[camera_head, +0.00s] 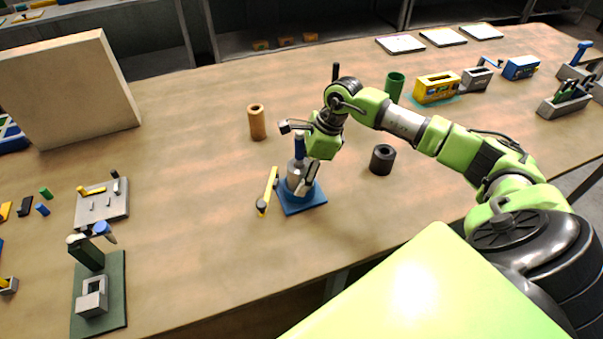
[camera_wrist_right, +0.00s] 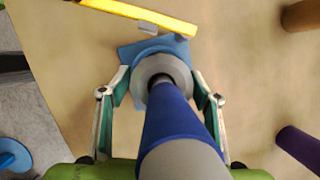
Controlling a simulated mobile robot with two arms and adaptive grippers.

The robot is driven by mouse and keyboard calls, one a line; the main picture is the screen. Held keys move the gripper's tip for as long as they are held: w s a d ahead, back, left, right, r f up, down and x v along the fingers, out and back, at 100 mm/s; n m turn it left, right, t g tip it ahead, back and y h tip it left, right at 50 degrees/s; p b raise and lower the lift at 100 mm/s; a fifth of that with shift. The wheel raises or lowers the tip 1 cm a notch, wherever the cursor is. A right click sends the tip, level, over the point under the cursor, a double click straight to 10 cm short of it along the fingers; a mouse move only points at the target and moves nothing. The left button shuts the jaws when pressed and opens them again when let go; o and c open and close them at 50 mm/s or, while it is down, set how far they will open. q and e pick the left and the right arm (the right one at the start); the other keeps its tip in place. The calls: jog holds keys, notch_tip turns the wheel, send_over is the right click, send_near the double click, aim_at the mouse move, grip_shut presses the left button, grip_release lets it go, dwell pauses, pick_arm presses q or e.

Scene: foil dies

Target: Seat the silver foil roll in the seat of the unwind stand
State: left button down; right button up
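The silver foil roll (camera_head: 296,178) is low over the blue base of the unwind stand (camera_head: 302,207), near the table's middle. In the right wrist view the roll (camera_wrist_right: 163,70) appears as a grey ring around a blue post (camera_wrist_right: 175,115) with a grey end toward the camera. My right gripper (camera_wrist_right: 161,80) has a finger on each side of the roll, and they appear to touch it. Part of the roll is hidden by fingers in the head view. Whether its underside rests fully in the seat cannot be seen. My left gripper is not in view.
A yellow-and-black tool (camera_head: 267,190) lies close left of the stand. A brown roll (camera_head: 256,122), a black roll (camera_head: 382,159) and a green roll (camera_head: 394,86) stand around. A green fixture (camera_head: 98,295) is at the front left. Table between is mostly clear.

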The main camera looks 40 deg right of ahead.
jog(key=shift+r, duration=0.2)
jog(key=shift+d+r, duration=0.15)
jog(key=shift+r, duration=0.1)
jog(key=b+v, duration=0.3)
jog(key=v, duration=0.8)
jog(key=shift+r, duration=0.25)
